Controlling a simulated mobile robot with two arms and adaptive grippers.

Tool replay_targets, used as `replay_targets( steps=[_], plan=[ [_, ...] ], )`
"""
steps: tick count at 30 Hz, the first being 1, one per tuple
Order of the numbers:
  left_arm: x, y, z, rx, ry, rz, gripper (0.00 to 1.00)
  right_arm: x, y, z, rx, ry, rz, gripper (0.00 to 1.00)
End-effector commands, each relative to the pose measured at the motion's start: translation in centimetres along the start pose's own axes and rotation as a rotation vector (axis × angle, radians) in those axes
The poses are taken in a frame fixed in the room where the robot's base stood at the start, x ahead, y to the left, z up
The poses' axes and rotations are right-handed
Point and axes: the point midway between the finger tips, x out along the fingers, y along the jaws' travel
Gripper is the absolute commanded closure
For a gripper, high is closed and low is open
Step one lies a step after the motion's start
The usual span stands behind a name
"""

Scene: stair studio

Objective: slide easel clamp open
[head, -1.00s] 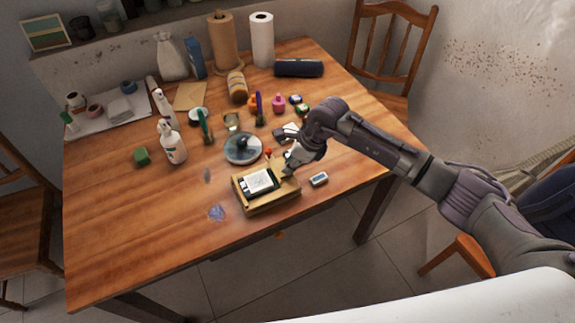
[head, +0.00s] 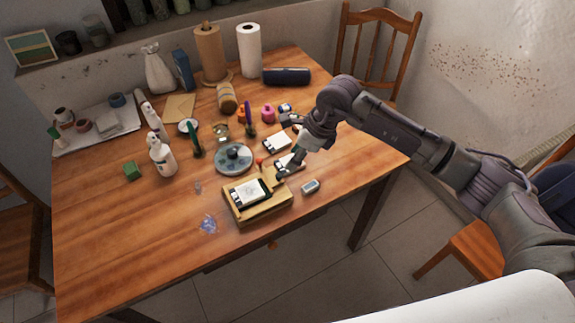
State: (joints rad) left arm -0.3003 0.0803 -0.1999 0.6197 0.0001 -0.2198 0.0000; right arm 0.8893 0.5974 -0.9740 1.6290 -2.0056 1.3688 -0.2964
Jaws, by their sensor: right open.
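A small wooden table easel (head: 273,209) lies low near the front edge of the table, with a dark-edged board and white sheet (head: 249,192) on it. A raised wooden piece at its back right, which may be the clamp (head: 269,178), stands beside my right gripper. My right gripper (head: 284,168) is open and points down just behind and right of the easel. It looks empty; whether a finger touches the clamp I cannot tell. A small white card with a dark edge (head: 277,142) lies behind the gripper. My left gripper is not in view.
A round grey palette (head: 234,158) stands just behind the easel, and a small pale block (head: 310,186) lies right of it. White bottles (head: 163,160), paper rolls (head: 249,50) and small jars stand farther back. The table's front left is mostly clear.

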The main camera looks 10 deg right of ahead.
Motion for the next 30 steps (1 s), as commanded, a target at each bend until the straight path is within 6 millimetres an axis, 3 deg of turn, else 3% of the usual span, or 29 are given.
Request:
replay_targets(
  steps=[3,9,25,28,30],
  plan=[
    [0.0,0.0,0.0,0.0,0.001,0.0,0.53,-2.0,-0.1,-0.1,0.0,0.0,-0.003,0.56],
    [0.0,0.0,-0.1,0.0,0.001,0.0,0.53,-3.7,-0.1,-0.1,0.001,0.0,0.0,0.56],
    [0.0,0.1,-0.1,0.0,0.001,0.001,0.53,-3.8,0.1,0.0,0.002,-0.003,0.003,0.56],
    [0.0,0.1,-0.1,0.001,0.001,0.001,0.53,-3.3,1.3,1.1,0.006,-0.058,0.037,0.56],
    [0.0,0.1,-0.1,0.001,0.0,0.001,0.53,-2.7,3.3,2.9,0.019,-0.153,0.094,0.56]
  ],
)
